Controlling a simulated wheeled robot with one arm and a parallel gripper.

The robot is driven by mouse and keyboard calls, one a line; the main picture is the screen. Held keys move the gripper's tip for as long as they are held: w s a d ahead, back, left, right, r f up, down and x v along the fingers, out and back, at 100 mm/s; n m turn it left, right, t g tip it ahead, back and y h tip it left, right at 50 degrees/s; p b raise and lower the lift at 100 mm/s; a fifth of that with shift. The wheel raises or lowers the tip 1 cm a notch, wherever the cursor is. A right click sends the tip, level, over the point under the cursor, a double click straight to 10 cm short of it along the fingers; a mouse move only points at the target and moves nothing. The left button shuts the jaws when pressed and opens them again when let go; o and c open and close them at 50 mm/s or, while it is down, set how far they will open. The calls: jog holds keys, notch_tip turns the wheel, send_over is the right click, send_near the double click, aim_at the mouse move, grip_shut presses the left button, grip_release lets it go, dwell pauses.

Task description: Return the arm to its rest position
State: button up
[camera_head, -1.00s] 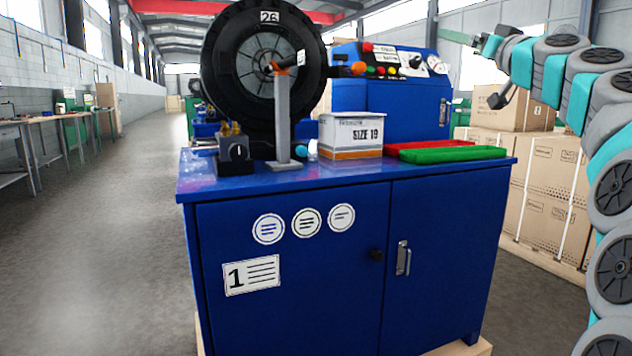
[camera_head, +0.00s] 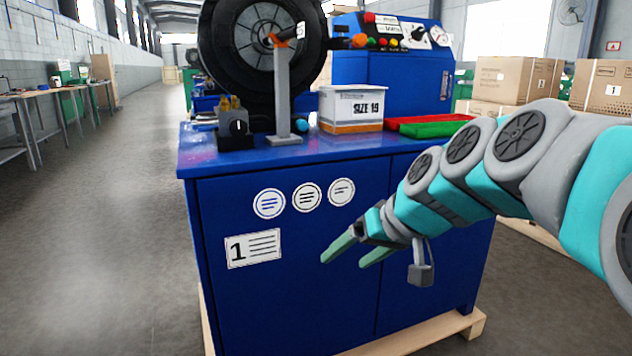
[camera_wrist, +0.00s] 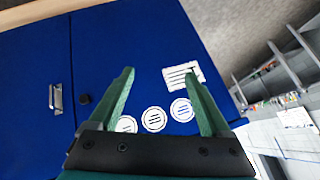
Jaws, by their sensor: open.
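My gripper (camera_head: 350,252) is in front of the blue cabinet (camera_head: 285,290) of the crimper machine, with my arm reaching in from the right. Its two green fingers are apart with nothing between them. In the wrist view my gripper (camera_wrist: 160,100) is open and empty, facing the blue cabinet doors (camera_wrist: 40,85). The white label plate with the 1 (camera_head: 253,248) and the round stickers on the cabinet are visible. I cannot tell the exact gap between the fingers and the doors.
The crimper's black round head (camera_head: 225,60), a SIZE 19 box (camera_head: 350,108), a grey post (camera_head: 282,100) and red and green trays (camera_head: 430,128) are on the top. Boxes (camera_head: 515,80) stand behind at right. The floor (camera_head: 110,230) at left is clear.

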jog(key=s+d+f+g+h, duration=0.2)
jog(key=s+f, duration=0.4)
jog(key=s, duration=0.3)
jog(key=s+d+f+m+g+h, duration=0.1)
jog(key=s+d+f+g, duration=0.2)
jog(key=s+f, duration=0.3)
jog(key=s+d+f+m+g+h, duration=0.1)
jog(key=s+d+f, duration=0.3)
jog(key=s, duration=1)
notch_tip(320, 180, down, 3)
jog(key=shift+r+g+h+p, duration=0.15)
jog(key=shift+g+h+p, duration=0.3)
jog(key=shift+g+h, duration=0.35)
